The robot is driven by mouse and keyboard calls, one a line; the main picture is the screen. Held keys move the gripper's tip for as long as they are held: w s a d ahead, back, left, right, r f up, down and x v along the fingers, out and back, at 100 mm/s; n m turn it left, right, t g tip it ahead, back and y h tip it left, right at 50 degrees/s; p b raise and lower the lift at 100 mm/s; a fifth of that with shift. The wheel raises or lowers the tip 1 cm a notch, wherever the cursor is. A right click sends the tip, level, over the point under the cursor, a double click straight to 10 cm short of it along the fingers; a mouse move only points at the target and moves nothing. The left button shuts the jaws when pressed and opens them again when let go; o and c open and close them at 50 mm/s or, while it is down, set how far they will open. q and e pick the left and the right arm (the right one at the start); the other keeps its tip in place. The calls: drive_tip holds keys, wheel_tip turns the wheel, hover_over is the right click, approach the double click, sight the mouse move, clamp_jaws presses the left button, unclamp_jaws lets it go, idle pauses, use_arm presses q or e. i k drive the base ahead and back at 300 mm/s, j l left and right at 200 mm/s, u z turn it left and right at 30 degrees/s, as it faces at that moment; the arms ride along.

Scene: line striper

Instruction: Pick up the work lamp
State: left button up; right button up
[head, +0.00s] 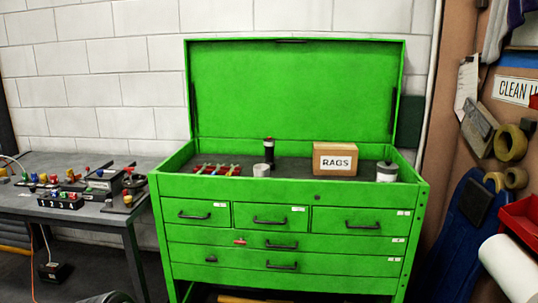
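A green tool chest (290,190) stands against the wall with its lid raised. In its open top, an upright black cylinder with a red band (269,151) stands behind a small white cup (261,170); it may be the work lamp, but it is too small to be sure. A pale canister with a dark top (386,172) stands at the right end of the top; I cannot tell whether it is a lamp. Neither of my grippers is in the head view.
A cardboard RAGS box (335,158) and several red-handled tools (217,170) share the chest top. A dark table (75,212) with several small devices stands left. At right hang tape rolls (510,142), near a red bin (520,220) and white roll (510,268).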

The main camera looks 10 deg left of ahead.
sight(269, 145)
drive_tip(key=i+j, duration=0.1)
drive_tip(key=j, duration=0.35)
drive_tip(key=i+j, duration=0.1)
drive_tip(key=j, duration=0.4)
drive_tip(key=i+j, duration=0.1)
drive_tip(key=j, duration=0.35)
drive_tip(key=i+j, duration=0.1)
drive_tip(key=j, duration=0.35)
drive_tip(key=j+z, duration=0.25)
drive_tip(key=z, duration=1.45)
